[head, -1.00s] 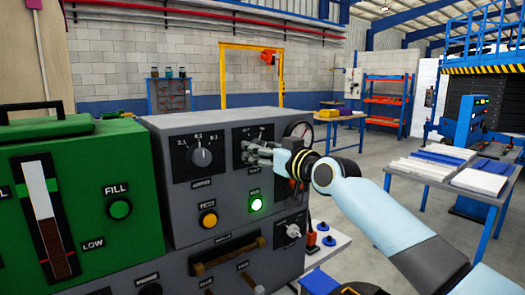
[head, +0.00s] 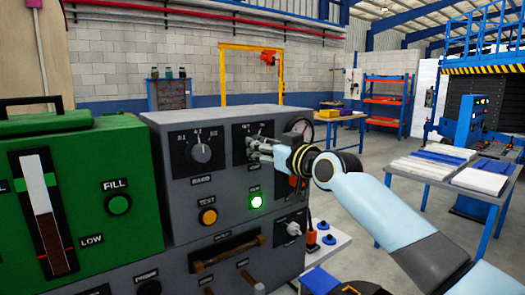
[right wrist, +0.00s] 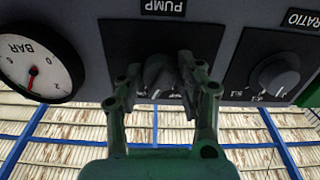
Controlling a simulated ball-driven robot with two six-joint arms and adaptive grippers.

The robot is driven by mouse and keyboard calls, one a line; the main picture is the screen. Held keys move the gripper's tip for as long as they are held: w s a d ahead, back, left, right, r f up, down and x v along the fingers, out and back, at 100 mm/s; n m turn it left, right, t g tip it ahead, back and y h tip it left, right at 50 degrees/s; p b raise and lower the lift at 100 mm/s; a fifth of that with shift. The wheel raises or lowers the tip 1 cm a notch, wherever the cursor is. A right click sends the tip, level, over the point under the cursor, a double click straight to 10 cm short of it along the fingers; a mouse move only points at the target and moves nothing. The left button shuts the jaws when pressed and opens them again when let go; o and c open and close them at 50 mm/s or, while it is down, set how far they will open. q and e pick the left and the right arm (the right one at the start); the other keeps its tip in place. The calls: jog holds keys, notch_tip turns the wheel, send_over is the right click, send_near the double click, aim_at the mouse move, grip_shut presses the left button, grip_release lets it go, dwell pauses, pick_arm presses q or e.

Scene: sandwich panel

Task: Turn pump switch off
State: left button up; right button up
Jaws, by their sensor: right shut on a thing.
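The pump switch (right wrist: 158,72) is a dark rotary knob on a black plate under the PUMP label in the right wrist view, which looks upside down. My right gripper (right wrist: 160,84) has a finger on each side of the knob and is shut on it. In the head view, my right gripper (head: 252,147) reaches the black pump plate (head: 240,131) at the upper right of the grey panel (head: 228,165), and its fingers mostly hide the knob. The knob's exact setting is hard to read. My left gripper is not in view.
A ratio knob (head: 201,153) is left of the pump plate. An orange test button (head: 208,216) and a lit green lamp (head: 257,202) sit below. A pressure gauge (right wrist: 35,68) is beside the pump switch. A green unit (head: 95,180) stands at left.

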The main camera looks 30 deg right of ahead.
jog(key=n+b, duration=0.1)
jog(key=b, duration=0.1)
jog(key=n+b, duration=0.1)
jog(key=n, duration=0.1)
jog(key=n+b, duration=0.2)
jog(key=shift+f+b, duration=0.25)
jog(key=shift+b, duration=0.05)
jog(key=n+b, duration=0.2)
jog(key=n, duration=0.1)
jog(key=shift+d+r, duration=0.1)
jog(key=shift+r+n+b, duration=0.1)
jog(key=shift+n+b, duration=0.75)
jog(key=shift+n, duration=0.55)
jog(key=o, duration=1.1)
jog(key=shift+o, duration=0.2)
jog(key=shift+s, duration=0.1)
